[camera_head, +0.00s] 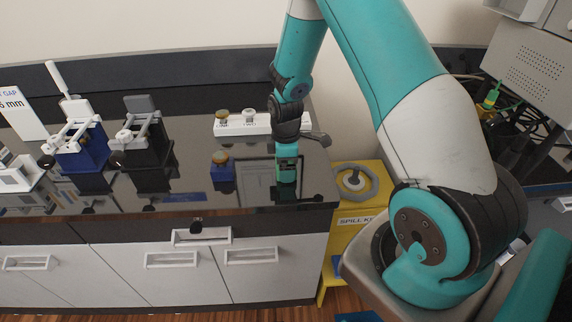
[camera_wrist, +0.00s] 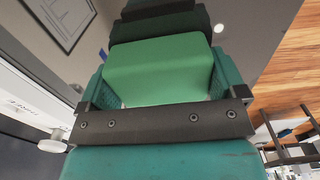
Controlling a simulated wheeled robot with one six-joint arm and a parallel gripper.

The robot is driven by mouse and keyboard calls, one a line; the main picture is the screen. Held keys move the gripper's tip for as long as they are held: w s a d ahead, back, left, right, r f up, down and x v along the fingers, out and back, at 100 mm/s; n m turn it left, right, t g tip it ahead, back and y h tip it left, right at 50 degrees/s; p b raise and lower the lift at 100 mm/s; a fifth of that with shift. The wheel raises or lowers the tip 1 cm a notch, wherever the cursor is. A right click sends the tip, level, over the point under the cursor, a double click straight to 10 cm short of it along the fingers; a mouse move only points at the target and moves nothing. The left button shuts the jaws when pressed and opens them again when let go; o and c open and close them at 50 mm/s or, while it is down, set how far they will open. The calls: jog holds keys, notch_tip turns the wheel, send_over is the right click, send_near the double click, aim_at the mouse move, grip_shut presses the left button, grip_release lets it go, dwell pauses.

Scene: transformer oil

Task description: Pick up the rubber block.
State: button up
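The rubber block appears to be the bright green block (camera_wrist: 158,72) in the wrist view. It lies between the two teal fingers of my gripper (camera_wrist: 160,88). The fingers stand close along its left and right sides. I cannot tell whether both fingers press on it. In the head view my gripper (camera_head: 286,160) points straight down at the glossy black countertop (camera_head: 130,199), near its right end. The block is too small there to make out from the teal fingers. A mirrored image of the gripper shows below it in the counter.
A white tray (camera_head: 240,126) with small knobbed pieces stands behind my gripper. Blue (camera_head: 82,147) and black (camera_head: 143,144) devices stand farther left. A yellow spill kit stand (camera_head: 338,232) is right of the counter.

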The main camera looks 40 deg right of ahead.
jog(key=shift+c, duration=1)
notch_tip(320, 180, up, 20)
jog(key=b, duration=0.2)
